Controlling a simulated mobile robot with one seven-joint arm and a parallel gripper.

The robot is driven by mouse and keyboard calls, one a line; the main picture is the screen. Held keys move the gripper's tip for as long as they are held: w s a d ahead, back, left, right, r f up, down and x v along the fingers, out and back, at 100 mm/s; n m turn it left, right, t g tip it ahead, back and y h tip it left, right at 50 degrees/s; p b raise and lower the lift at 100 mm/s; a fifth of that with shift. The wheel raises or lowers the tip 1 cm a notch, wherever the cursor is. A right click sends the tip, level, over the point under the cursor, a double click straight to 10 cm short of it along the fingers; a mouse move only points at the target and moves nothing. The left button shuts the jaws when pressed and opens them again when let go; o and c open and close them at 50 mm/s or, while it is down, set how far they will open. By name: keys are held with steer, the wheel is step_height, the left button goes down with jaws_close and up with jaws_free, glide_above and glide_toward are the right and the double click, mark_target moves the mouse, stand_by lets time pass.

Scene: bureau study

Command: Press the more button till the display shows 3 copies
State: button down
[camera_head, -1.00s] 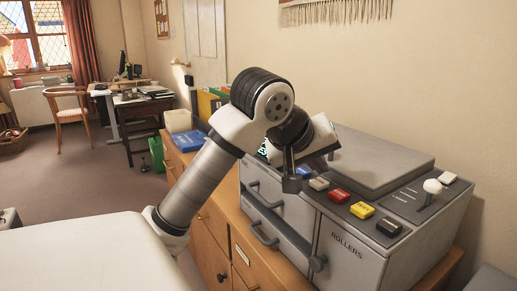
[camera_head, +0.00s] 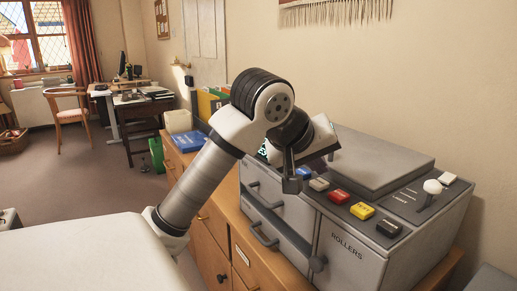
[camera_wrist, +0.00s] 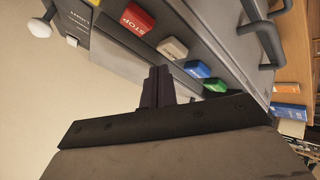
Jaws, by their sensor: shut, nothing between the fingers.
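The grey copier (camera_head: 345,250) stands on a wooden cabinet, with a row of coloured buttons along its front top edge. The wrist view shows a red STOP button (camera_wrist: 137,18), a white button (camera_wrist: 172,48), a blue button (camera_wrist: 197,69) and a green button (camera_wrist: 216,85). I cannot read which one is the more button. My gripper (camera_wrist: 158,72) is shut and empty, its fingertips near the white and blue buttons; I cannot tell whether they touch. A glowing teal display (camera_head: 263,150) shows only partly behind my arm, its number unreadable.
In the head view, a yellow button (camera_head: 362,211), a black button (camera_head: 389,227) and a white-knobbed lever (camera_head: 432,187) lie to the right. Drawer handles (camera_head: 264,236) stick out in front. A blue box (camera_head: 188,141) lies on the cabinet to the left.

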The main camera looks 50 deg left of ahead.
mark_target(316, 184)
steer(key=shift+f, duration=0.15)
stand_by(0.4)
steer(key=shift+f+b, duration=0.3)
steer(key=shift+b, duration=0.2)
steer(key=shift+f+b, duration=0.4)
steer(key=shift+f, duration=0.05)
stand_by(0.3)
steer(key=shift+r, duration=0.15)
steer(key=shift+r+p, duration=0.6)
steer(key=shift+r, duration=0.15)
steer(key=shift+r, duration=0.1)
step_height(316, 184, up, 6)
steer(key=p, duration=0.4)
stand_by(0.9)
